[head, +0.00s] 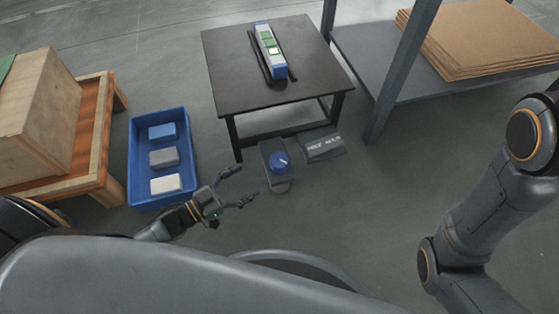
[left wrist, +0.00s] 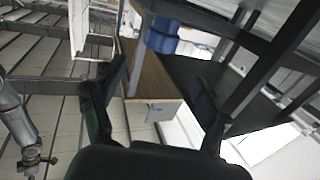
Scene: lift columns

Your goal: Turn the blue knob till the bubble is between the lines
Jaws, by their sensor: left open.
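The blue knob (head: 279,162) sits on a grey pedestal (head: 281,186) on the floor, in front of the black table. A level (head: 270,52) with blue ends and green windows lies on the table; its bubble and lines are too small to read. My left gripper (head: 247,183) is open and empty, to the left of the knob and slightly nearer me, apart from it. In the left wrist view its open fingers (left wrist: 160,78) frame a gap, with a blue round thing above that I cannot surely identify as the knob.
The black table (head: 315,83) stands behind the knob. A blue bin (head: 144,191) with several blocks is left of my gripper. A shelf (head: 377,75) with cardboard stands right.

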